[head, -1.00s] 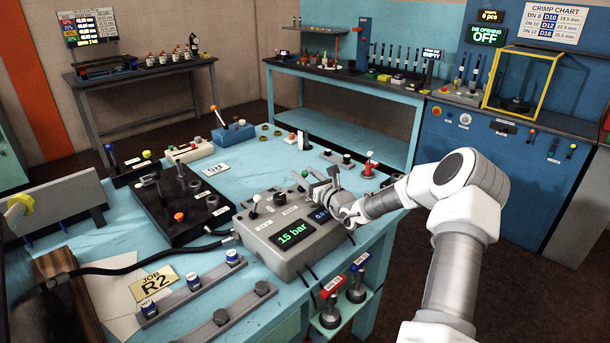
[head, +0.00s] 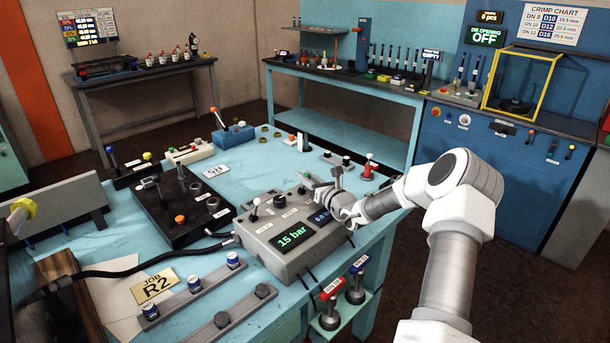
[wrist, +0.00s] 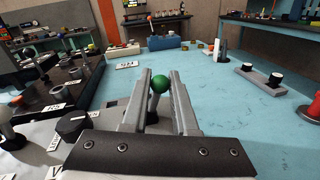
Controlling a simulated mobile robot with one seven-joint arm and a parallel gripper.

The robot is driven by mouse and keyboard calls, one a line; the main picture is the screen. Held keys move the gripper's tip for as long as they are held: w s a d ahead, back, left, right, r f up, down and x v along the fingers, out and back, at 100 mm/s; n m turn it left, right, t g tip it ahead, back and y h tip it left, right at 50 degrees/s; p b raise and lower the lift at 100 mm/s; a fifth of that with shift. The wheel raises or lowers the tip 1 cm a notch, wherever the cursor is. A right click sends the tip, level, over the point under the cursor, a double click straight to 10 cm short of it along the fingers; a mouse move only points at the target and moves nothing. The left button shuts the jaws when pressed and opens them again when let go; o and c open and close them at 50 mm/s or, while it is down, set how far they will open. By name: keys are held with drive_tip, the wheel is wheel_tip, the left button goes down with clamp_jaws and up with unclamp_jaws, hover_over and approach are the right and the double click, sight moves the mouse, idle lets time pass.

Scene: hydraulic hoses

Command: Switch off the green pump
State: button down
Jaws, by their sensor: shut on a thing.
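A grey pump unit (head: 290,262) with a green "15 bar" display (head: 293,237) and a second, blue-lit display (head: 320,216) sits on the blue bench. In the wrist view a green ball knob (wrist: 159,85) on a short dark lever (wrist: 152,115) stands up from the unit. My gripper (head: 325,180) is at the unit's back right corner. It also shows in the wrist view (wrist: 160,90), shut on the green knob's lever, with the ball between the two fingers. The green knob is hard to make out in the head view.
A white-knobbed lever (head: 254,203) and a black dial (wrist: 72,125) are on the same unit, left of my gripper. A black lever block (head: 180,205) lies to the left. The blue bench top behind is mostly clear.

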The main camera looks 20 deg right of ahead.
drive_tip(key=c, duration=0.7)
unclamp_jaws()
drive_tip(key=shift+d, duration=0.1)
drive_tip(key=shift+s, duration=0.1)
drive_tip(key=s+d, duration=0.1)
drive_tip(key=s, duration=1)
drive_tip(key=s+d, duration=0.1)
drive_tip(key=s, duration=0.5)
drive_tip(key=shift+d+r+b, duration=0.2)
drive_tip(key=shift+d+b, duration=0.1)
